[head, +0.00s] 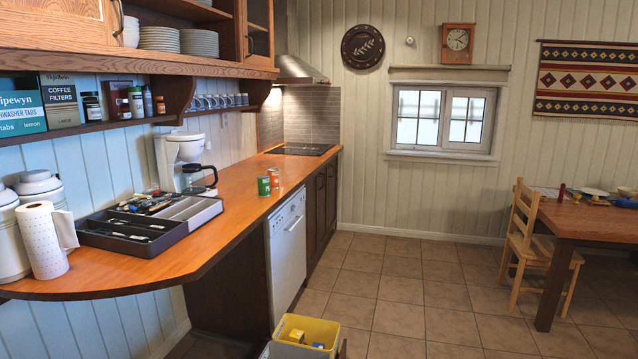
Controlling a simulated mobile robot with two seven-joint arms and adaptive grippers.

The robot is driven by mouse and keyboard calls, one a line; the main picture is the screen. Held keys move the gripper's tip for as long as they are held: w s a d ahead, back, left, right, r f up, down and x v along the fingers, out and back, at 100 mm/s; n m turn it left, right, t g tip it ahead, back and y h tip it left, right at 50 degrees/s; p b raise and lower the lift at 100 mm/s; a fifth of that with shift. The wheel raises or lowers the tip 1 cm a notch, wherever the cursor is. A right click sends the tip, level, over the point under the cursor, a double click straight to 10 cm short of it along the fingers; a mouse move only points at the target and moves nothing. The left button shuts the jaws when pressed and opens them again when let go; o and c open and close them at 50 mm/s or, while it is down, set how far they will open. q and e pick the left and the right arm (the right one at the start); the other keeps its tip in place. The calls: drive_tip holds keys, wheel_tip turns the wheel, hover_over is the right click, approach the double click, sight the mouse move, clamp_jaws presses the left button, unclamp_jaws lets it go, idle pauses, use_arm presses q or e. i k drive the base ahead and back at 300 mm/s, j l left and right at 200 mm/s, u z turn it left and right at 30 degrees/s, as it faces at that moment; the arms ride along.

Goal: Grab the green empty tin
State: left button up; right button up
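The green tin (264,186) stands upright on the wooden counter (240,215), close to its front edge. An orange-red tin (273,177) stands just behind it and to the right; the two look close together, and I cannot tell if they touch. Whether the green tin is empty cannot be seen from here. Neither of my grippers shows in the head view.
A utensil tray (130,247) and a paper towel roll (46,240) are on the near counter. A yellow bin (308,328) is on the floor below. The tiled floor (400,290) right of the counter is clear.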

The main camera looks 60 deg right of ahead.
sight(265, 189)
drive_tip(key=z, duration=1.7)
drive_tip(key=i+l+z, duration=1.05)
drive_tip(key=i, duration=0.2)
drive_tip(key=i+z, duration=0.35)
drive_tip(key=i+u, duration=0.2)
drive_tip(key=i, duration=0.7)
drive_tip(key=i+l+u, duration=0.2)
drive_tip(key=i, duration=0.65)
drive_tip(key=i+u, duration=0.2)
drive_tip(key=i, duration=0.35)
drive_tip(key=i+u, duration=0.25)
drive_tip(key=i, duration=0.3)
drive_tip(key=i+l+u, duration=0.2)
drive_tip(key=i, duration=0.35)
drive_tip(key=i+j+u, duration=0.15)
drive_tip(key=i+u, duration=0.15)
drive_tip(key=u, duration=0.2)
drive_tip(key=i+u, duration=0.3)
drive_tip(key=u, duration=0.15)
drive_tip(key=i+l+u, duration=0.1)
drive_tip(key=i+u, duration=0.25)
drive_tip(key=u, duration=0.15)
drive_tip(key=i+l+u, duration=0.25)
drive_tip(key=u, duration=0.2)
